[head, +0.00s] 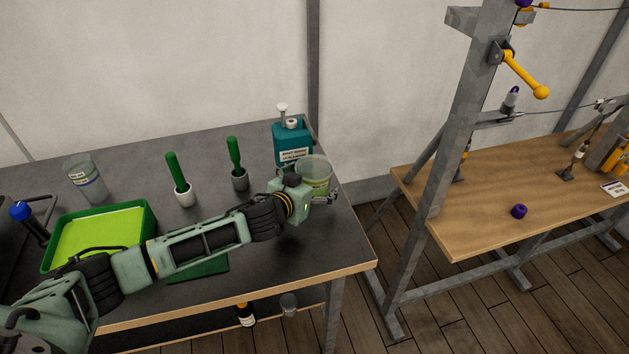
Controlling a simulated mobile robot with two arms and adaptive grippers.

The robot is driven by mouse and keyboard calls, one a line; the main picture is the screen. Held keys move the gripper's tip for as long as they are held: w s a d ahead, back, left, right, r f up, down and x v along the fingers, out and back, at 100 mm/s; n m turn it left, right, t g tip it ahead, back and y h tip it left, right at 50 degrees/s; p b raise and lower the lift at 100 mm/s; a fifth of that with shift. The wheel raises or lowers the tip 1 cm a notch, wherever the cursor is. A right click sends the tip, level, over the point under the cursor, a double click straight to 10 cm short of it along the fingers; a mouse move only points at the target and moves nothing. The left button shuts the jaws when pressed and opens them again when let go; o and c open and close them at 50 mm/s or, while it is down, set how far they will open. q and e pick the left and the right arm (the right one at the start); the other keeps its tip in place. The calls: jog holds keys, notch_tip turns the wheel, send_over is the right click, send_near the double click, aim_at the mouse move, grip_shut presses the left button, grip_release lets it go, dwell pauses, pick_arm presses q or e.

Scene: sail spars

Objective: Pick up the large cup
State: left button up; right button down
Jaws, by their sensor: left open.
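A clear cup (316,171) with a greenish tint stands at the right end of the dark bench, in front of the teal bottle. Another clear cup (82,170), with a label and a blue band, stands at the back left. They look close in size, so I cannot tell for certain which is the large one. My left gripper (325,196) is open at the right-hand cup, low in front of it. The wrist hides the cup's lower part, and I cannot tell whether the fingers touch it. My right gripper is not in view.
A teal pump bottle (291,147) stands close behind the right-hand cup. A green tray (147,214) lies left. A wooden table (480,222) with a metal frame stands right, across a gap.

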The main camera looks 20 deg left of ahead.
pick_arm(q)
jog(key=shift+c, duration=0.3)
jog(key=c, duration=1.2)
jog(key=shift+r, duration=0.2)
